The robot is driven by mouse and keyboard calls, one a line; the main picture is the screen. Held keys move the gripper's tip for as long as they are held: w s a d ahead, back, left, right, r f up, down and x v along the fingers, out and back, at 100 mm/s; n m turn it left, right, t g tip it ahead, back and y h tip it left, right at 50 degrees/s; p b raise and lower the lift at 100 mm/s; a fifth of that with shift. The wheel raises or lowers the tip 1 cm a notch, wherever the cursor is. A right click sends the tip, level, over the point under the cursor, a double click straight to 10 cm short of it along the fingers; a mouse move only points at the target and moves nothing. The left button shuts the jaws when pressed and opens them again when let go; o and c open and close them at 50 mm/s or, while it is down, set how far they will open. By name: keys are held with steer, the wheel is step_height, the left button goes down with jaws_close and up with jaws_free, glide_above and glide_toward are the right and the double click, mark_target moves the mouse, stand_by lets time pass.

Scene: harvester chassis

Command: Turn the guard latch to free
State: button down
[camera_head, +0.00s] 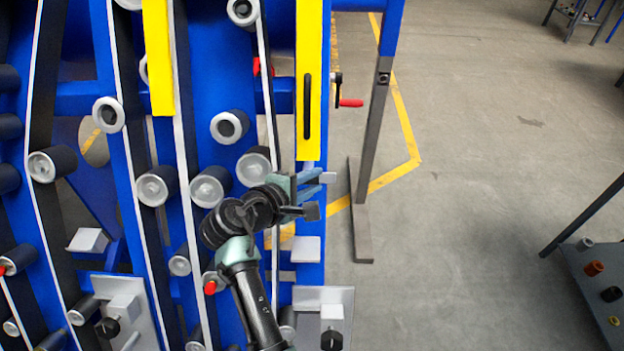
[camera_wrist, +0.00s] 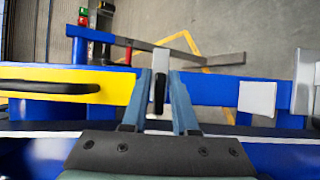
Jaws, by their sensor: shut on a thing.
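The guard is a long yellow panel (camera_head: 309,60) with a black handle, on a blue frame post; it also shows in the wrist view (camera_wrist: 115,87). My gripper (camera_head: 314,194) is at the lower end of this panel. In the wrist view, the blue-grey fingers of my gripper (camera_wrist: 160,88) stand on either side of the guard latch (camera_wrist: 159,94), a small dark lever by a light grey piece. The fingers are shut on it. The lever lies lengthwise between the fingers. In the head view my gripper hides most of the latch.
Belts and rollers (camera_head: 210,186) crowd the left, close to my arm. A crank with a red handle (camera_head: 350,103) sticks out right of the guard. A grey post (camera_head: 371,150) stands beyond it. A table with small parts (camera_head: 594,268) is at right. The floor between is clear.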

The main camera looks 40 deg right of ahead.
steer(key=c, duration=0.9)
jaws_free()
steer(key=b+v, duration=0.2)
steer(key=v, duration=1.1)
steer(key=shift+r, duration=0.1)
